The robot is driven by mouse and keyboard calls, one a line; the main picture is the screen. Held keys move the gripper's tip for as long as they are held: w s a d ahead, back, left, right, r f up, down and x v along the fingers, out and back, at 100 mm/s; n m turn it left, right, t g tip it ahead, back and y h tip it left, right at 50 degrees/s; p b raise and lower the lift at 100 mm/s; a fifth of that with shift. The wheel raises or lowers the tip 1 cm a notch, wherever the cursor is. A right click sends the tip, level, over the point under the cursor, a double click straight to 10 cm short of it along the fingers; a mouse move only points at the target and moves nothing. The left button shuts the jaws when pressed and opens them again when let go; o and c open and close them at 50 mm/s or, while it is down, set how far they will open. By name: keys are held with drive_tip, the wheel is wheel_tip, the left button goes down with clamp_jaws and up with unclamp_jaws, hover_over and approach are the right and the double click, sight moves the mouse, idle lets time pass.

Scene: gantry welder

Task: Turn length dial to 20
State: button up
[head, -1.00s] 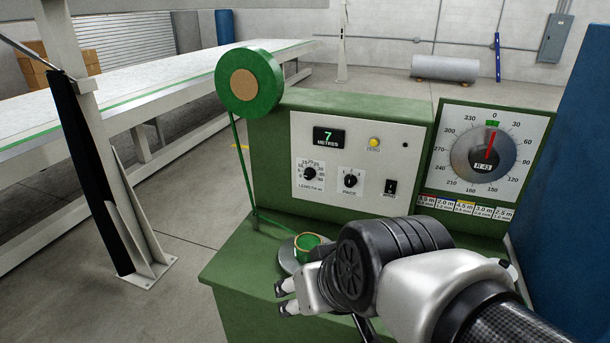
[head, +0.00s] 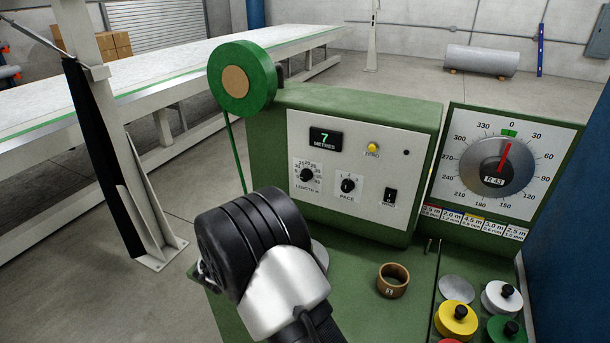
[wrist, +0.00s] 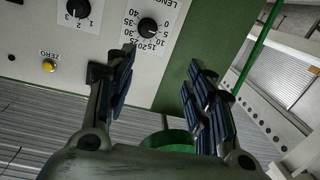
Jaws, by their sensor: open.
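The length dial (head: 306,175) is a small black knob on the pale panel of the green machine, below a display (head: 325,138) reading 7 metres. The dial also shows in the wrist view (wrist: 147,27), turned over, with numbers around it including 15, 20, 25; its pointer setting is too small to read surely. My gripper (wrist: 160,65) is open and empty, its two fingers apart. The dial lies beyond the fingertips, nearer the left finger's side, and is not between them. In the head view my wrist hides the fingers.
The pace knob (head: 348,185), yellow zero button (head: 373,147) and wind switch (head: 389,196) sit close to the dial. A green reel (head: 242,78) stands at the panel's left.

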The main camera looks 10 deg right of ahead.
drive_tip(key=s+f+h, duration=0.1)
drive_tip(key=f, duration=0.1)
drive_tip(key=b, duration=0.2)
approach(304, 178)
drive_tip(key=x, duration=0.8)
drive_tip(key=shift+w+d+f, duration=0.1)
drive_tip(key=shift+w+d, duration=0.05)
drive_tip(key=shift+w, duration=0.15)
drive_tip(key=shift+c, duration=0.3)
drive_tip(key=c, duration=1)
